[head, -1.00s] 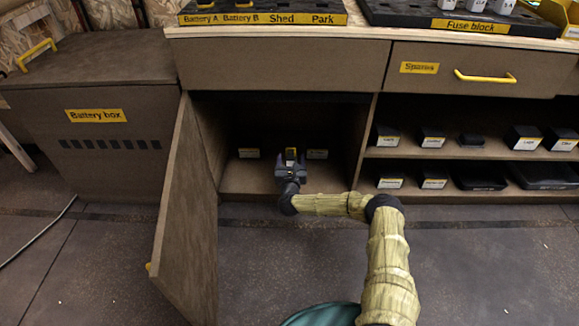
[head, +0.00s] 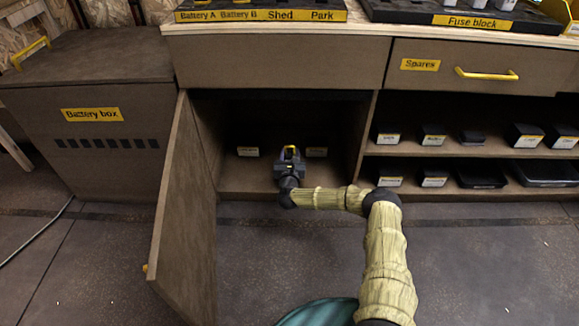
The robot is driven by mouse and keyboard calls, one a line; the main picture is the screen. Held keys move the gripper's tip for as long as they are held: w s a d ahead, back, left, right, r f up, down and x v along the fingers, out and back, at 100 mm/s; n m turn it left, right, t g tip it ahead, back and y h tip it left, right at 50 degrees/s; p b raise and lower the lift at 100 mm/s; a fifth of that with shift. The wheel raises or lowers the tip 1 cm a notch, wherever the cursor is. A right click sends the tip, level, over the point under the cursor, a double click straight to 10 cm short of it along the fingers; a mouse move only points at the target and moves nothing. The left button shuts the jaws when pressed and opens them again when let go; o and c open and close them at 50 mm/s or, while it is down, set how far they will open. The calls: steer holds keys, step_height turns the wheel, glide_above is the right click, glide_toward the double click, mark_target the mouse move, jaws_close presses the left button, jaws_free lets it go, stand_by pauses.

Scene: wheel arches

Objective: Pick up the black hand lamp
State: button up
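My gripper (head: 290,154) reaches into the open cabinet bay (head: 255,187), near the middle of its floor. A small dark thing with a yellow part (head: 291,148) shows at the fingertips, between or just beyond them. It may be the black hand lamp, but it is too small and too covered by my gripper to be sure. I cannot tell whether the fingers are closed on it. The back of the bay is in deep shadow.
The cabinet door (head: 180,205) stands open at the left of the bay. White labels (head: 248,151) show on both sides of my gripper inside. Shelves (head: 470,153) with dark boxes are at the right, and a countertop (head: 380,28) is above. The floor in front is mostly clear.

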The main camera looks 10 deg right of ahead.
steer(key=shift+a, duration=0.1)
jaws_close()
steer(key=shift+d+r, duration=0.1)
steer(key=shift+d, duration=0.15)
steer(key=r+p, duration=0.3)
steer(key=r, duration=0.2)
steer(key=r+p, duration=0.3)
steer(key=r, duration=0.2)
steer(key=shift+a+p, duration=0.2)
steer(key=shift+p, duration=0.1)
